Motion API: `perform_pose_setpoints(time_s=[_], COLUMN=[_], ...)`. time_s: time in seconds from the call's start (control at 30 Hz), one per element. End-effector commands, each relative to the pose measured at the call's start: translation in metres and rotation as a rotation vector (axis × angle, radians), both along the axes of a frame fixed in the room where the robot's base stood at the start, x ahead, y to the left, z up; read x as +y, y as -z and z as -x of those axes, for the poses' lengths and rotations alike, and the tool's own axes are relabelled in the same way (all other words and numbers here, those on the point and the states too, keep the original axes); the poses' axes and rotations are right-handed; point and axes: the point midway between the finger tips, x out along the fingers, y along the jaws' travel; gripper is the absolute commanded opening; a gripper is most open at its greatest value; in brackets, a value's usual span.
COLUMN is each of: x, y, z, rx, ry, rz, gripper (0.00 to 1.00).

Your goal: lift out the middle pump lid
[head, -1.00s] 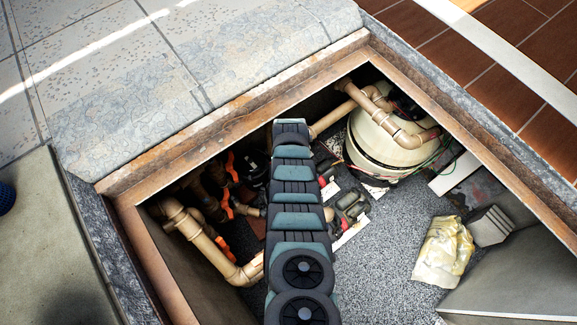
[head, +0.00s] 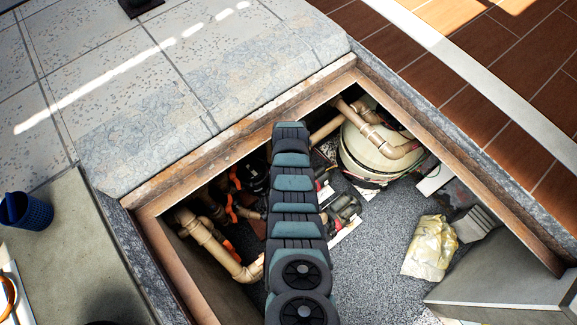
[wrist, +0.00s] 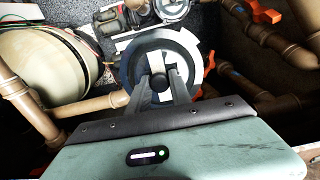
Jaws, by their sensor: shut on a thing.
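The lid (wrist: 150,52) is a disc with dark and pale areas and a light rim, seen from above between and beyond the fingers. I cannot tell whether it is seated or raised. Other pump parts (wrist: 170,8) lie just above it in the picture. In the head view, my arm covers my gripper and the lid; some pump parts (head: 343,207) show right of the arm.
A cream round tank (head: 375,155) with tan pipes stands at the pit's back right. Tan pipes (head: 215,245) and orange handles (head: 231,208) crowd the left. A crumpled yellowish bag (head: 430,248) lies on the right of the gravel floor. Rusty edges (head: 240,130) frame the pit.

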Motion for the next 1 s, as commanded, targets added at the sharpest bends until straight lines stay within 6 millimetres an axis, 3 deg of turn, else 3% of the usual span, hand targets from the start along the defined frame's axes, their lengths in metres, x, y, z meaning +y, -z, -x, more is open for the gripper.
perform_pose_setpoints(time_s=[0.03, 0.2, 1.0], x=[-0.001, -0.002, -0.010], y=[-0.016, -0.043, -0.152], z=[0.000, 0.001, 0.012], rx=[-0.001, -0.003, -0.004], ry=[0.000, 0.000, -0.001], rz=[0.000, 0.000, 0.001], gripper=[0.00, 0.00, 0.00])
